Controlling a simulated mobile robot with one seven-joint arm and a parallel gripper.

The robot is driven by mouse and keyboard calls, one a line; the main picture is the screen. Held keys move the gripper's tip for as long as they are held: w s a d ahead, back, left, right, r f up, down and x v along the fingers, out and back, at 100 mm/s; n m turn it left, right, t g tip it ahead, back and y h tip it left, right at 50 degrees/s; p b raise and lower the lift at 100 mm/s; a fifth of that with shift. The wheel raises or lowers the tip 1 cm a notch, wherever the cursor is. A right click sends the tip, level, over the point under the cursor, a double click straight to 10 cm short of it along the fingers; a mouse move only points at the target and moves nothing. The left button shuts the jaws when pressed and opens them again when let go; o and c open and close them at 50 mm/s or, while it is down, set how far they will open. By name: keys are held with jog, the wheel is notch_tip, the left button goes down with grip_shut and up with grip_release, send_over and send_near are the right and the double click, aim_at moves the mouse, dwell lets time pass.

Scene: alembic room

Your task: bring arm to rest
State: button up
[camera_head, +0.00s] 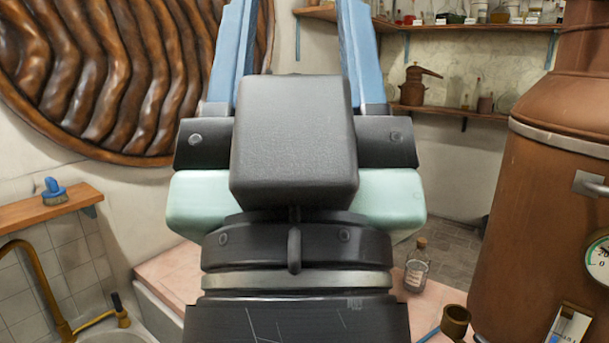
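My gripper (296,60) fills the middle of the head view, pointing up and away from the camera. Its two blue fingers stand wide apart, one at the left and one at the right. The black box on the gripper's body hides the lower part of the gap. The fingertips run out of the top of the picture. My dark wrist is below, in front of the pink counter (168,272).
A copper still (540,200) with a gauge stands close at the right. A corked bottle (417,268) and a small brown cup (455,322) are beside my wrist. A sink with a brass tap (35,262) is at lower left. Shelves (470,28) hold glassware behind.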

notch_tip(320, 180, up, 15)
jog(key=p, duration=1.4)
jog(key=shift+w+d, duration=0.15)
jog(key=shift+w, duration=0.1)
